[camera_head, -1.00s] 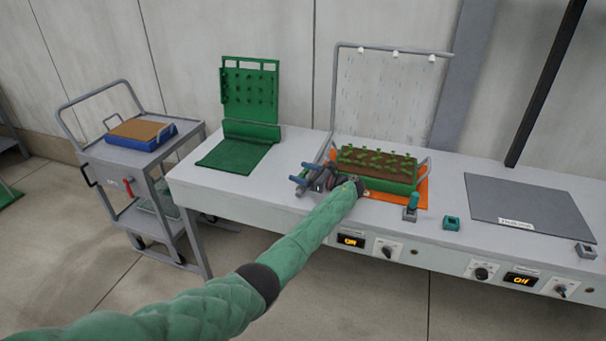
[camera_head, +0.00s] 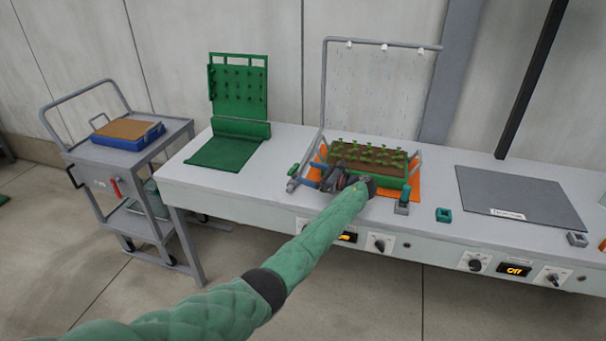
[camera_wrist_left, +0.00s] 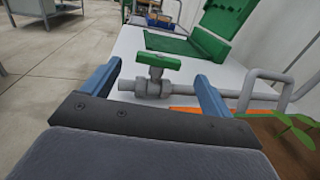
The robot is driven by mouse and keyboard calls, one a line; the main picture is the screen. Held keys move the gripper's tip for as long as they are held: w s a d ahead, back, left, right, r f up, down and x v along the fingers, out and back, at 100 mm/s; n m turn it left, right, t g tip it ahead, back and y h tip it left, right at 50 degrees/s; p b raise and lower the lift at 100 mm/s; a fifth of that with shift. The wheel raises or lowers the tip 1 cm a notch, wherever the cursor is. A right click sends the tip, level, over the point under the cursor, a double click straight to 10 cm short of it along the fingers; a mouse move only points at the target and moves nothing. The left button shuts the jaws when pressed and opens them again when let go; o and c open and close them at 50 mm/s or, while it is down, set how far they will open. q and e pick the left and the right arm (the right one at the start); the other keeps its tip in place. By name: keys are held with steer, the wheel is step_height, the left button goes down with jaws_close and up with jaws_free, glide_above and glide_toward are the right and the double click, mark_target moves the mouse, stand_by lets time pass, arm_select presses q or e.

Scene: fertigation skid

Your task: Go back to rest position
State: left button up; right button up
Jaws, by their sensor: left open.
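My left gripper (camera_head: 315,178) is over the bench at the left side of the green seedling tray (camera_head: 372,171). In the left wrist view the gripper (camera_wrist_left: 158,92) is open, its blue fingers apart. A grey pipe valve with a green handle (camera_wrist_left: 158,60) shows between and beyond the fingers; I cannot tell whether they touch it. In the head view the green handle (camera_head: 293,169) shows just left of the gripper. My right gripper is not in view.
The tray sits on an orange mat (camera_head: 414,188) under a spray frame (camera_head: 384,43) with falling water. A green pegboard stand (camera_head: 238,95) is on the bench to the left. A cart (camera_head: 122,170) with a blue tray (camera_head: 127,138) stands farther left. A dark grey plate (camera_head: 520,195) lies right.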

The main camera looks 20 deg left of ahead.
arm_select(q)
steer(key=shift+d, duration=0.4)
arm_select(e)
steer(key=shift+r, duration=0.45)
